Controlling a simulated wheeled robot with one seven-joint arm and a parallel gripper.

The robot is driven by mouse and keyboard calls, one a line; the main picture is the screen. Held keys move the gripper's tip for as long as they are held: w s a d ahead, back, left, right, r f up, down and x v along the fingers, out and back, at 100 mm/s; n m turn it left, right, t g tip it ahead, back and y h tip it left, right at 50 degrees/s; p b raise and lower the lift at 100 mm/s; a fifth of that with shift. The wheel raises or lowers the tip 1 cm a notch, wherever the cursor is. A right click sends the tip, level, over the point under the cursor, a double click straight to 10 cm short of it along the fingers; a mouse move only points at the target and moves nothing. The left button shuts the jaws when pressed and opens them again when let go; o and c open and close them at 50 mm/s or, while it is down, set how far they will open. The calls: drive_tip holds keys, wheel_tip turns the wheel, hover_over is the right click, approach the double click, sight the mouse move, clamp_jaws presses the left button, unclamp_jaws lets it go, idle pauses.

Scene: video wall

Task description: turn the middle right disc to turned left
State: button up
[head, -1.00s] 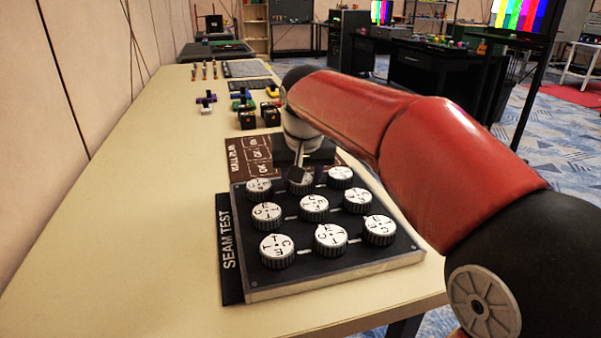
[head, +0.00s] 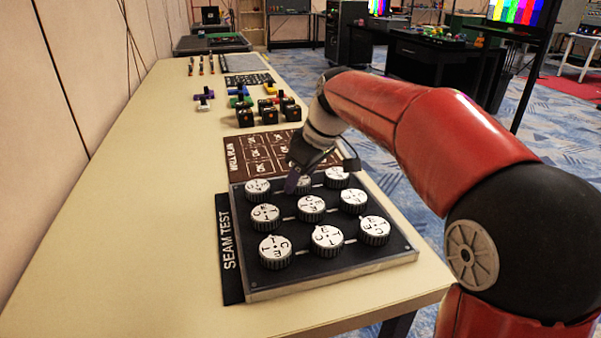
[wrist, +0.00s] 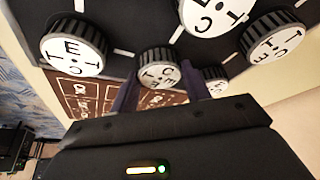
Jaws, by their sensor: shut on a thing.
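A dark board (head: 330,268) with several white-topped ribbed discs lies on the table, the words SEAM TEST on its left side. Read by that lettering, the middle right disc is the middle one of the far row. My gripper (head: 296,184) is at that disc and hides much of it in the head view. In the wrist view the two dark fingers of my gripper (wrist: 160,94) stand either side of the middle right disc (wrist: 160,74), shut on it. Its top shows letters, partly cut off by shadow and angle; its exact pointing direction is hard to read.
Neighbouring discs stand close by: one at the far right (head: 337,177), one at the far left (head: 257,190) and the centre one (head: 311,206). A brown wall plan card (head: 245,152) lies beyond the board. Black blocks (head: 245,117) stand farther back. The table's left side is clear.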

drive_tip(key=shift+n, duration=0.6)
drive_tip(key=o, duration=1)
drive_tip(key=v, duration=0.8)
drive_tip(key=shift+w, duration=0.2)
drive_tip(key=shift+f, duration=0.1)
